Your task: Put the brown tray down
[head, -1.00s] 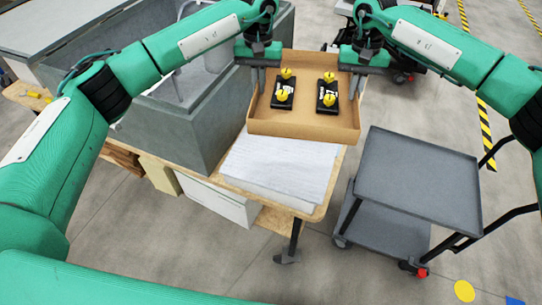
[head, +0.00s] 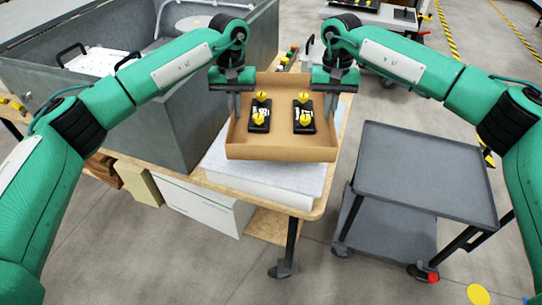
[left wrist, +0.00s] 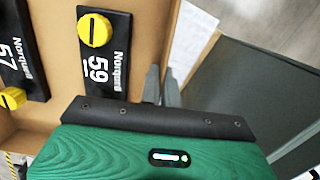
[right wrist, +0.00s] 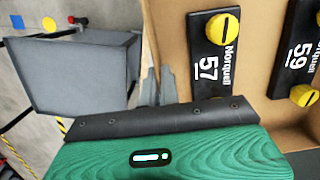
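The brown tray (head: 280,152) is an open cardboard box-like tray, level, over the white stack (head: 262,178) on the wooden table. I cannot tell whether it touches the stack. Two black parts with yellow knobs lie in it: one marked 59 (left wrist: 105,50), one marked 57 (right wrist: 213,55). My left gripper (head: 234,112) is shut on the tray's left wall; its fingers also show in the left wrist view (left wrist: 160,85). My right gripper (head: 331,112) is shut on the right wall, and its fingers show in the right wrist view (right wrist: 155,85).
A grey cart (head: 425,175) stands to the right of the table (head: 315,205), its top empty. A large grey open bin (head: 165,120) stands on the left of the table. White boxes (head: 205,205) are below the table. Another cart (head: 385,15) stands at the back right.

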